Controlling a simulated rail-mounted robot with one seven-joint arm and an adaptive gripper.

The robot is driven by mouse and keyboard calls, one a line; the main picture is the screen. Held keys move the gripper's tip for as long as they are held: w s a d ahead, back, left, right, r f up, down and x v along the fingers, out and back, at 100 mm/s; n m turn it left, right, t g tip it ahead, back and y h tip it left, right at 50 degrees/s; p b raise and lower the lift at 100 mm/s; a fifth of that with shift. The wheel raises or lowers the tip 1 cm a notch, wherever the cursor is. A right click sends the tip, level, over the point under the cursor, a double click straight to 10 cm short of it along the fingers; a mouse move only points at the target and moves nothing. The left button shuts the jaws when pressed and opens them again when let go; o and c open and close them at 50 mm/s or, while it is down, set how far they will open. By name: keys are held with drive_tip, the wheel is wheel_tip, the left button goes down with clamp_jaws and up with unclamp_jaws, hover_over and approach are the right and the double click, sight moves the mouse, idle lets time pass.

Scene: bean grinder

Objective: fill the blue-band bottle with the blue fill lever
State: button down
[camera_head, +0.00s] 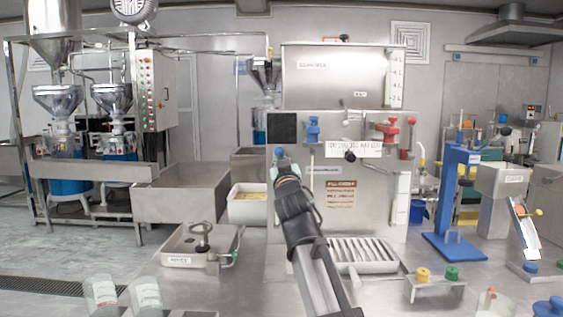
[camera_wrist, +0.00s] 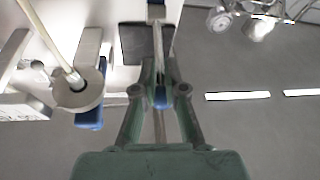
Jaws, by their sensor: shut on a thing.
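My gripper (camera_head: 280,163) is raised at the left front of the steel machine (camera_head: 365,235). In the wrist view its fingers (camera_wrist: 160,92) are shut around a slim blue-tipped piece (camera_wrist: 160,100), which looks like the blue fill lever. A bit of blue (camera_head: 279,151) shows at the gripper's tip in the head view. A blue valve handle (camera_head: 313,129) and a red one (camera_head: 388,130) are on the machine's front, to the right of the gripper. Two clear labelled bottles (camera_head: 100,290) (camera_head: 147,294) stand at the bottom left; I cannot clearly make out a blue band.
A slatted drip tray (camera_head: 362,256) lies in front of the machine, partly behind my arm. A small rack with yellow and green knobs (camera_head: 437,282) and a blue stand (camera_head: 455,205) are to the right.

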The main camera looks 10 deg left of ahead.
drive_tip(key=shift+a, duration=0.2)
idle(0.7)
drive_tip(key=c, duration=0.9)
unclamp_jaws()
drive_tip(key=shift+a, duration=0.2)
drive_tip(key=shift+d, duration=0.1)
drive_tip(key=v, duration=1.2)
